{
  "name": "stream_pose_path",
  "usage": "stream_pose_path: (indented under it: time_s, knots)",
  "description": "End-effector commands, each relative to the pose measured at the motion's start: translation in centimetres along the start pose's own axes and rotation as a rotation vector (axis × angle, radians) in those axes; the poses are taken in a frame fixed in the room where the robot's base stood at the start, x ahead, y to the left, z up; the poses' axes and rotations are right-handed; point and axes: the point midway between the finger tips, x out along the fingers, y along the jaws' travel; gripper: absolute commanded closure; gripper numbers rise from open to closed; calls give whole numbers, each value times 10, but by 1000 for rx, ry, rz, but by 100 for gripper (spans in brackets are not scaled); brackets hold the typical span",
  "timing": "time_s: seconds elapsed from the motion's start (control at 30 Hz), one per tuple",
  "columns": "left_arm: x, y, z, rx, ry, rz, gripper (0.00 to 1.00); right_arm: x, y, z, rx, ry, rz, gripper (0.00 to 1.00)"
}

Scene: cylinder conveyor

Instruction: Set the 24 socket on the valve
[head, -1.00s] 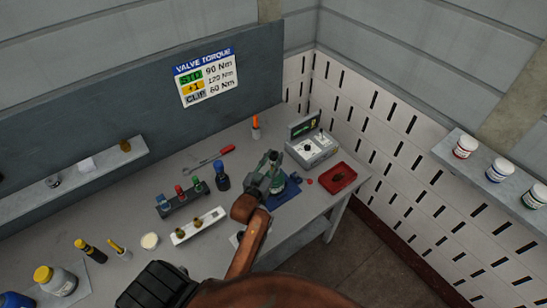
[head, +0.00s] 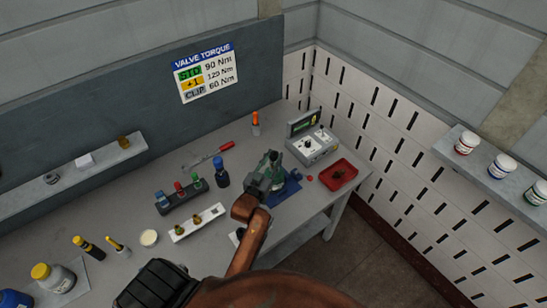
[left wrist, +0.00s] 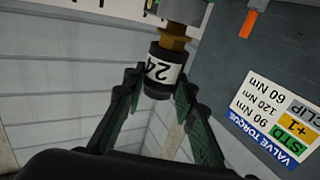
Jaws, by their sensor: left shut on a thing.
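My left gripper (head: 267,172) is over the blue fixture (head: 288,190) near the right end of the bench. In the left wrist view, upside down, the left gripper (left wrist: 159,84) is shut on the black 24 socket (left wrist: 162,68), whose white band shows "24". The socket's far end meets a brass hex part (left wrist: 174,42) of the valve, with a grey body (left wrist: 184,10) beyond it. I cannot tell how far the socket goes over the hex. In the head view the gripper hides the socket and most of the valve. My right gripper is not in view.
A grey control box (head: 312,146) and a red tray (head: 338,174) stand right of the fixture. A dark rack (head: 182,198) with coloured-top sockets, a white rail (head: 198,223) with brass pieces, and a blue-topped dark piece (head: 221,172) stand to the left.

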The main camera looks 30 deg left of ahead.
Motion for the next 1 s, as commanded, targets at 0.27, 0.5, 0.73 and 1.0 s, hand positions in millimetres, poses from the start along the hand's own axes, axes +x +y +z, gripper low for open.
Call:
stream_pose_path:
  time_s: [0.27,0.5,0.73,1.0]
  knots:
    - [0,0,7,0,1,0,100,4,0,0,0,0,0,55]
    - [0,0,10,0,0,0,71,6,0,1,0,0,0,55]
    - [0,0,10,0,0,0,55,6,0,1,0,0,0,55]
    - [0,0,11,0,-2,0,54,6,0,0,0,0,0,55]
